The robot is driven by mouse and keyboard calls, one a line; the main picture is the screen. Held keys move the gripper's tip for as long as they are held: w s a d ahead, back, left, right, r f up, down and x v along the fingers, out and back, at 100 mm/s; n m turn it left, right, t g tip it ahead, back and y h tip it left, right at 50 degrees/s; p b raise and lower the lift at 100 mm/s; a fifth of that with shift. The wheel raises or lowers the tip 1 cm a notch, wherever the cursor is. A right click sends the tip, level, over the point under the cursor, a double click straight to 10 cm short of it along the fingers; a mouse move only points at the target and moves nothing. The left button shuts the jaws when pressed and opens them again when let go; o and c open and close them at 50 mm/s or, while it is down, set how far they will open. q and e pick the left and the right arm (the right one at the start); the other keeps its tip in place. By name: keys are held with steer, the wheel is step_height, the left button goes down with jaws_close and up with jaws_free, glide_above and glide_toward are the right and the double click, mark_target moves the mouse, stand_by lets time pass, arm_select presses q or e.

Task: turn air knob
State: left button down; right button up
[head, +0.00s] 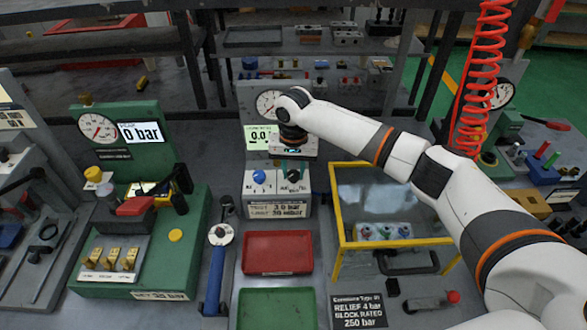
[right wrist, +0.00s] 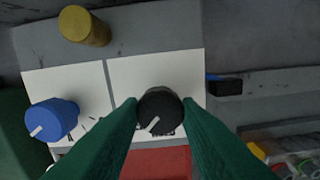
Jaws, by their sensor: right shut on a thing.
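A grey test stand (head: 276,209) in the middle of the bench carries a blue knob (head: 259,177) on the left and a black knob (head: 293,175) on the right. My right gripper (head: 294,171) reaches down over the black knob. In the right wrist view, the green fingers of my right gripper (right wrist: 160,106) are shut on the black knob (right wrist: 159,110), one on each side. Its white pointer line slants to the lower left. The blue knob (right wrist: 52,119) is beside it, untouched. The label under the black knob is partly hidden. My left gripper is not in view.
A gauge (head: 267,104) and a display reading about 0.0 (head: 259,138) sit above the knobs, partly behind my arm. A yellow-framed clear box (head: 340,245) stands close on the right. Red (head: 278,268) and green (head: 276,292) trays lie in front. A brass knob (right wrist: 84,27) is nearby.

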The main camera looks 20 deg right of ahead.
steer(key=shift+r+n+p, duration=0.2)
steer(key=shift+n+p, duration=0.2)
steer(key=shift+p, duration=0.35)
steer(key=shift+r+n+p, duration=0.1)
steer(key=shift+n+p, duration=1)
steer(key=shift+p, duration=0.15)
steer(key=n+p, duration=0.2)
steer(key=shift+n, duration=0.3)
steer(key=n+p, duration=0.1)
steer(key=n, duration=0.1)
steer(key=shift+n+p, duration=0.3)
steer(key=shift+n, duration=0.1)
steer(key=n+p, duration=0.1)
steer(key=n, duration=0.3)
steer(key=shift+n, duration=0.3)
steer(key=n+p, duration=0.1)
steer(key=n, duration=0.3)
steer(key=shift+w+n, duration=0.1)
steer(key=shift+n, duration=0.3)
steer(key=o, duration=1)
steer(key=shift+f, duration=0.2)
